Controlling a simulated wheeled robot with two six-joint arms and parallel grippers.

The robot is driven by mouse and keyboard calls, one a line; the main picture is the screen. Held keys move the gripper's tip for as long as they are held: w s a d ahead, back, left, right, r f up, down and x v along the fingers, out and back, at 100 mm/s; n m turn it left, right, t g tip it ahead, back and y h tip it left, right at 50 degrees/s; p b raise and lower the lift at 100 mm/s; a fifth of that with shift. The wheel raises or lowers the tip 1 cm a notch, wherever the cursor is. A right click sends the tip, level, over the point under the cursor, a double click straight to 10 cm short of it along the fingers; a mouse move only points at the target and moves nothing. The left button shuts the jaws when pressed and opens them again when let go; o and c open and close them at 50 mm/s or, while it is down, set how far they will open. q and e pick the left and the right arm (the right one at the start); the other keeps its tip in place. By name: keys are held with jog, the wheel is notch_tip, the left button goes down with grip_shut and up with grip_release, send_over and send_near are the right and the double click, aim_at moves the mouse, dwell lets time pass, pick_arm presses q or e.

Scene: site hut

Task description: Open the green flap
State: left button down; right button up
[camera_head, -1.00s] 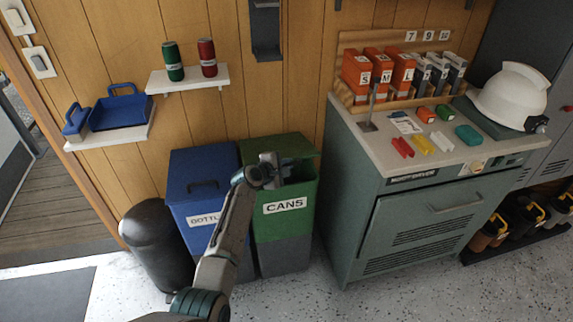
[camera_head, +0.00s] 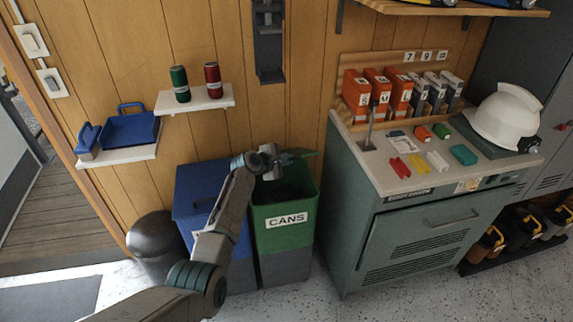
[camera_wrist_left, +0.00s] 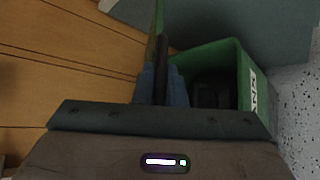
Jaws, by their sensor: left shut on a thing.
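The green bin (camera_head: 284,238) with the CANS label stands against the wooden wall, its mouth open to view. Its green flap (camera_head: 300,155) is tilted up at the back of the bin; in the left wrist view the flap (camera_wrist_left: 158,25) shows nearly edge-on. My left gripper (camera_head: 275,163) is at the flap, above the bin's mouth, shut on the flap. The fingers (camera_wrist_left: 162,88) show in the left wrist view, with the dark inside of the bin to their right. My right gripper is not in view.
A blue bin (camera_head: 195,187) with its lid down stands directly left of the green one, partly behind my left arm. A dark rounded bin (camera_head: 155,243) is further left. A green-grey cabinet (camera_head: 425,240) stands to the right. A shelf (camera_head: 196,104) with two cans hangs above.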

pick_arm(q)
jog(key=shift+w+a+r, duration=0.1)
jog(key=shift+w+r, duration=0.15)
jog(key=shift+r, duration=0.15)
jog(key=c, duration=1.5)
grip_release()
jog(key=v, duration=1)
jog(key=shift+s+a, duration=0.2)
jog(key=shift+s, duration=0.1)
jog(key=shift+r, duration=0.15)
jog(key=shift+c, duration=0.3)
